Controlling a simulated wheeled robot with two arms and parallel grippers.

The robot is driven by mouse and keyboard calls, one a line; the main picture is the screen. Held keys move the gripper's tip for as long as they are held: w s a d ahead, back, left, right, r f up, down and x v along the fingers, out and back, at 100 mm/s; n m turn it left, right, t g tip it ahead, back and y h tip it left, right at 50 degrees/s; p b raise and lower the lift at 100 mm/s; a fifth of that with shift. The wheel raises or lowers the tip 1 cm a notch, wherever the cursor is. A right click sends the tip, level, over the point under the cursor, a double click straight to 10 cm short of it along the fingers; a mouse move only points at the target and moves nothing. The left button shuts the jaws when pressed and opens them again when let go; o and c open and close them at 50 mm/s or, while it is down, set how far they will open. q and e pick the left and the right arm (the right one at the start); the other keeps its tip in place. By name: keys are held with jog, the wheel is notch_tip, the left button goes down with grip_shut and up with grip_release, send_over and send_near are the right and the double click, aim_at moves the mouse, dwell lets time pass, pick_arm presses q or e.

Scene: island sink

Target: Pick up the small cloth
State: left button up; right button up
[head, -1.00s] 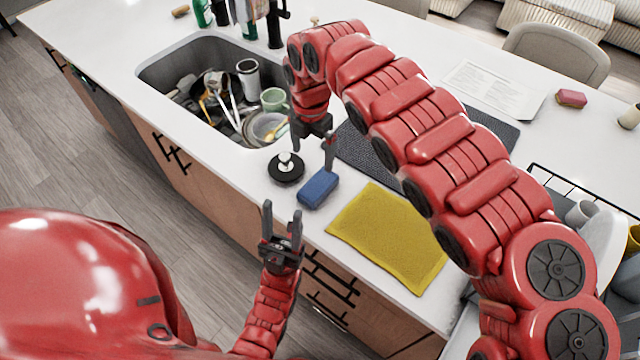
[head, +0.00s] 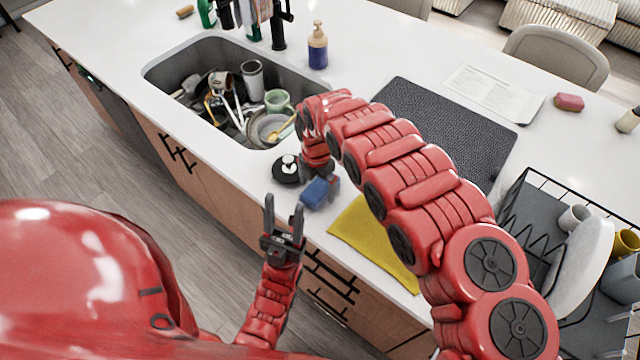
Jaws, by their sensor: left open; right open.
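A yellow cloth (head: 350,241) lies flat on the white counter near its front edge, partly hidden behind my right arm. My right gripper (head: 320,178) is low over the counter at a blue sponge (head: 317,194), behind the cloth. It is open, though its fingers are mostly hidden and I cannot tell whether they touch the sponge. My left gripper (head: 284,207) points up in front of the counter edge, open and empty, left of the cloth.
A black round stopper (head: 286,174) sits beside the sponge. The sink (head: 160,72) holds dishes and utensils. A soap bottle (head: 318,50), dark mat (head: 455,125), papers (head: 492,88), pink sponge (head: 569,102) and dish rack (head: 530,205) occupy the counter.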

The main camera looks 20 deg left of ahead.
jog(key=shift+f, duration=0.9)
jog(key=c, duration=1.3)
